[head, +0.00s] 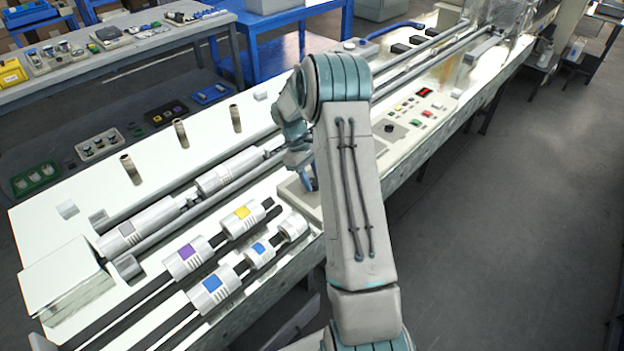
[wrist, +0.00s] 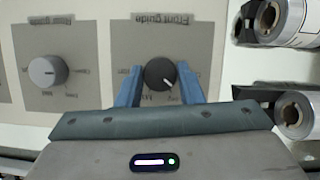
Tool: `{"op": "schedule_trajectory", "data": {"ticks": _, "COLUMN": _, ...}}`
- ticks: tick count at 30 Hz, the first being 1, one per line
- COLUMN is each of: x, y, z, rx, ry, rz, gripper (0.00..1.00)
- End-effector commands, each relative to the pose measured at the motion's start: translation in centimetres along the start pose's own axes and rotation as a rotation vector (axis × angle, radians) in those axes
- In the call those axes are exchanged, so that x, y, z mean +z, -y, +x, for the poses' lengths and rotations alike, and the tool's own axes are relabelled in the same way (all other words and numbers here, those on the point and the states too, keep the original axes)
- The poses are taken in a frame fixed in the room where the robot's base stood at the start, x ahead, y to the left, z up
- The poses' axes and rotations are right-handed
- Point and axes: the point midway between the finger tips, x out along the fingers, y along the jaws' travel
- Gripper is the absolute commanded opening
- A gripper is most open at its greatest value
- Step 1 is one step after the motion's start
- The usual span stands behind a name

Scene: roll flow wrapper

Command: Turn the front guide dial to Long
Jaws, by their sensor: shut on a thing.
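The front guide dial (wrist: 160,74) is a dark round knob with a white pointer line, on a beige panel in the wrist view. Its label "Front guide" (wrist: 167,22) appears upside down above it. The pointer slants toward the lower right in that view; the small position words near it are partly hidden and hard to read. My gripper (wrist: 161,88) has its two blue fingers on either side of the dial, shut on it. In the head view my arm hides the dial, and only a bit of the blue fingers (head: 309,182) shows.
A grey rear guide dial (wrist: 47,71) sits to the left on a similar panel. Metal rollers (wrist: 297,112) lie close on the right in the wrist view. In the head view, rollers with coloured labels (head: 212,284) lie at the front left, and a button panel (head: 424,113) stands beyond my arm.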

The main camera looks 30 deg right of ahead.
Motion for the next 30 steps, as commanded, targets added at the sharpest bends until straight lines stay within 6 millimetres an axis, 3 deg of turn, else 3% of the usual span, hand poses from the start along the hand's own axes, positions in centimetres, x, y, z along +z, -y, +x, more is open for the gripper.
{"op": "schedule_trajectory", "data": {"ticks": 13, "x": -0.1, "y": -0.24, "z": -0.09, "rx": -0.11, "ry": -0.005, "rz": 0.271, "gripper": 0.11}}
{"op": "schedule_trajectory", "data": {"ticks": 30, "x": -0.04, "y": -0.29, "z": -0.12, "rx": -0.139, "ry": -0.004, "rz": 0.341, "gripper": 0.11}}
